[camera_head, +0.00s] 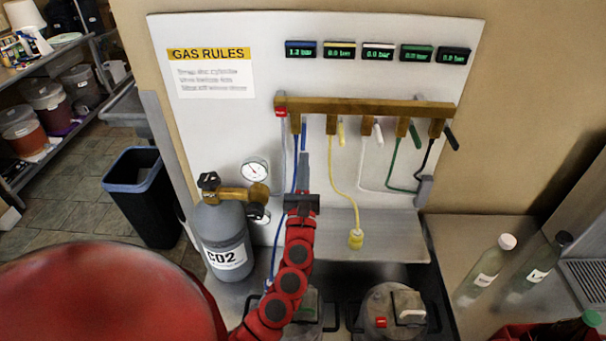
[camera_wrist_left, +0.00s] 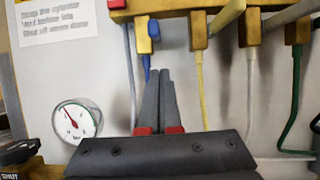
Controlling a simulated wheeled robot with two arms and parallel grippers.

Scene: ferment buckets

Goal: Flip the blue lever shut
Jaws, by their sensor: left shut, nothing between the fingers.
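The blue lever (camera_head: 303,136) is on the leftmost valve of the brass manifold (camera_head: 365,106) and hangs down beside the blue hose (camera_head: 295,170). In the left wrist view the blue lever (camera_wrist_left: 154,28) shows just above my fingertips. My left gripper (camera_head: 304,156) is shut and empty, its fingers pointing up at the manifold just below the lever. It also shows in the left wrist view (camera_wrist_left: 161,72). I cannot tell whether the fingertips touch the lever. My right gripper is not in view.
Yellow (camera_head: 341,133), white (camera_head: 378,134), green (camera_head: 415,137) and black (camera_head: 451,139) levers stand to the right, slanting outward. The CO2 cylinder (camera_head: 223,237) with its gauge (camera_head: 254,170) stands at left. Bottles (camera_head: 487,270) stand on the right counter. The blue display (camera_head: 301,50) appears to read 1.3 bar.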

